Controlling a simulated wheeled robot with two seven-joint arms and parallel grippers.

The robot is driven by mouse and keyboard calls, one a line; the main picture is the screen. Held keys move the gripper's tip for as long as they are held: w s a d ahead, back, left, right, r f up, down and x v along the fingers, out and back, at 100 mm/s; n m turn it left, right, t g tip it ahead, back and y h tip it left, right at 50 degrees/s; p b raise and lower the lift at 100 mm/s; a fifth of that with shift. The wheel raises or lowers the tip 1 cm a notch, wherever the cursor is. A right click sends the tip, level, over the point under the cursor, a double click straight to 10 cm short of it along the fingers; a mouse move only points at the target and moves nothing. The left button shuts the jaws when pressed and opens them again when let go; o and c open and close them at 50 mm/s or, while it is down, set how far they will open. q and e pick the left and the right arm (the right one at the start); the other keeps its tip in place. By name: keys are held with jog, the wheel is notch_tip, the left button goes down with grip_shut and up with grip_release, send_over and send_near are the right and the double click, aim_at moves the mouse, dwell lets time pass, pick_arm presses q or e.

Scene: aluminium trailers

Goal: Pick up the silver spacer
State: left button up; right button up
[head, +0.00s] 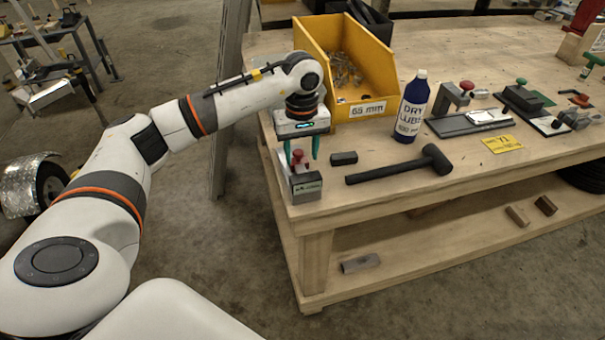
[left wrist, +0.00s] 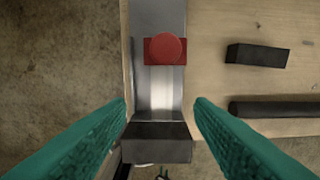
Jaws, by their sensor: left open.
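My left gripper (head: 301,158) is open, its two green fingers pointing down over a small metal fixture (head: 306,188) with a red knob at the table's near left corner. In the left wrist view the fixture's bright silver channel (left wrist: 161,92) lies between the open fingertips (left wrist: 160,104), with the red knob (left wrist: 166,50) beyond and a dark block (left wrist: 156,143) nearer. I cannot tell whether a separate spacer sits in the channel. A loose grey metal block (head: 360,263) lies on the lower shelf. My right gripper is not in view.
A black block (head: 343,158) and black mallet (head: 400,166) lie right of the fixture. A yellow bin (head: 372,60) stands behind it, beside a dry lube bottle (head: 411,108). More fixtures (head: 453,99) stand farther right. Brown blocks (head: 517,216) lie on the lower shelf.

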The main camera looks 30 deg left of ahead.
aim_at(302, 173)
pick_arm(q)
jog(key=shift+d+f+p, duration=0.1)
jog(key=shift+f+p, duration=0.85)
jog(key=shift+f, duration=2.05)
grip_shut()
jog(key=shift+r, duration=0.15)
